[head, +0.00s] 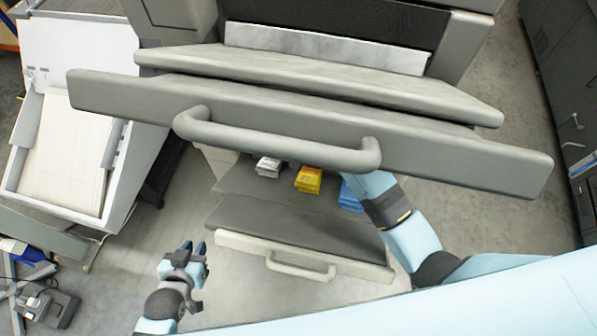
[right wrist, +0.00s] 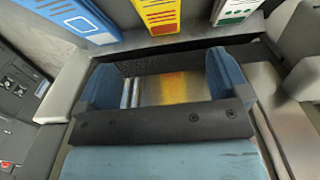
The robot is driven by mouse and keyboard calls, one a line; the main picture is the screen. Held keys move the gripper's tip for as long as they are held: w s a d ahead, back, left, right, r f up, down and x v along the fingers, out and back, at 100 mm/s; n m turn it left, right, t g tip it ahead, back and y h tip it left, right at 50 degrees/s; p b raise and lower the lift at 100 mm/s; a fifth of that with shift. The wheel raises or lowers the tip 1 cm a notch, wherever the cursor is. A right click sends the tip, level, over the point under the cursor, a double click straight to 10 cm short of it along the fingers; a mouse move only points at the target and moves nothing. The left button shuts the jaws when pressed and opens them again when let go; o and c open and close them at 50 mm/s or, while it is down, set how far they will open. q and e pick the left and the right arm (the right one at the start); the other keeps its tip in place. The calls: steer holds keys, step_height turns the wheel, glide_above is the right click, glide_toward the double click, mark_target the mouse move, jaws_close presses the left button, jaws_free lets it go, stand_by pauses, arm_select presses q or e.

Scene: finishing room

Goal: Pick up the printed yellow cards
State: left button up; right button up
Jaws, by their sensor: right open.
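In the right wrist view the yellow cards (right wrist: 158,15) show at the top edge, beyond the fingers. My right gripper (right wrist: 163,82) is open, with no card between its fingers; a blurred yellow patch shows on the surface between them. In the head view the right gripper is hidden behind the upper drawer front and my arm. My left gripper (head: 193,248) is open and empty, left of the lower drawer.
A grey upper drawer front with a handle (head: 275,145) juts out above the cards and hides part of the lower drawer. In the right wrist view, blue (right wrist: 78,18) and white-green (right wrist: 234,10) stacks flank the yellow one. A white paper tray unit (head: 65,150) stands left.

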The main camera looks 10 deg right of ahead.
glide_above(311, 172)
steer(key=f, duration=0.5)
steer(key=shift+s+d+f, duration=0.1)
steer(key=shift+d+f, duration=0.1)
steer(key=shift+d, duration=0.1)
steer(key=f, duration=0.6)
steer(key=shift+a+f, duration=0.25)
steer(key=shift+a, duration=0.05)
steer(key=c, duration=1.1)
steer(key=shift+r, duration=0.1)
